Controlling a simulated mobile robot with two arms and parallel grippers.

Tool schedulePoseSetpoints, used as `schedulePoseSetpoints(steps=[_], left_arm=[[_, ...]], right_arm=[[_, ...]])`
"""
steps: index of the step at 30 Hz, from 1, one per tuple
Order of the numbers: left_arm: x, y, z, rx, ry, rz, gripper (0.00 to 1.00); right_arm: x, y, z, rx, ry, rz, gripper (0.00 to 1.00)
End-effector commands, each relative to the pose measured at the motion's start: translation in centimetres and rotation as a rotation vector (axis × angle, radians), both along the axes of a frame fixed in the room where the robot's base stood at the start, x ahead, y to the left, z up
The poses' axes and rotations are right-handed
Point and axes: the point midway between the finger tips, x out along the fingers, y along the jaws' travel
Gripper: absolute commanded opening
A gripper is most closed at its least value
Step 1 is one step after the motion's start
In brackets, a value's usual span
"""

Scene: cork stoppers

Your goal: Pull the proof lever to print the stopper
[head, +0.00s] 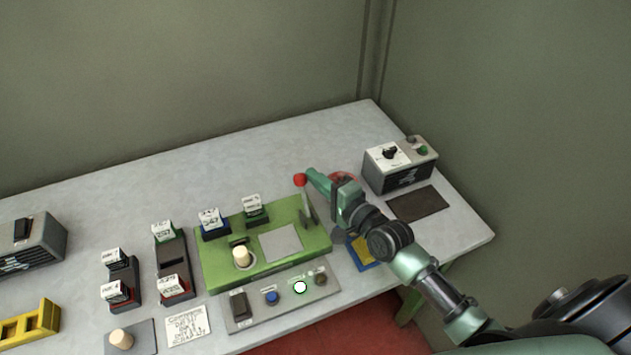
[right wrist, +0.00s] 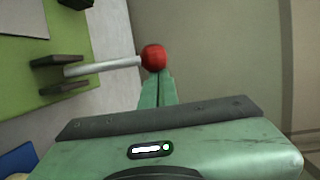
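The proof lever has a red ball knob (head: 299,180) on a grey shaft that stands up at the right end of the green press base (head: 318,241). The red knob also shows in the right wrist view (right wrist: 153,57). A pale cork stopper (head: 242,256) stands in the front left part of the base. My right gripper (head: 309,173) is at the knob from the right. Its two fingers (right wrist: 156,80) are together, with their tips right at the knob; I cannot tell whether they touch it. The left gripper is out of view.
A control strip (head: 240,322) with a lit white button (head: 300,287) lies in front of the base. Stamp blocks in dark racks (head: 174,262) and another stopper (head: 121,339) are at left. A grey box with a dial (head: 400,178) stands behind right. The back of the table is clear.

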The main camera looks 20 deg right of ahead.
Motion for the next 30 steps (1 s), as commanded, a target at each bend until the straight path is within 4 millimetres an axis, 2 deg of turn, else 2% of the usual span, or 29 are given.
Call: schedulePoseSetpoints(steps=[8, 12, 18, 24, 30], left_arm=[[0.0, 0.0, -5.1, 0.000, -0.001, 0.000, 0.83], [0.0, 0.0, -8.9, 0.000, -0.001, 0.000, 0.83], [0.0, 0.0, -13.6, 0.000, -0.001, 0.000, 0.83], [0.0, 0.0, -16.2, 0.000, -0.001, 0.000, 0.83], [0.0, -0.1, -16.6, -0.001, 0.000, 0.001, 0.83]], right_arm=[[-1.0, 0.1, -0.9, 0.004, -0.136, 0.004, 0.00], [-2.1, 0.1, -1.1, 0.007, -0.254, 0.004, 0.00], [-3.7, 0.0, -1.0, 0.013, -0.426, 0.005, 0.00], [-5.2, 0.0, -0.6, 0.020, -0.551, 0.003, 0.00], [-6.4, 0.0, -0.7, 0.018, -0.542, 0.005, 0.00]])
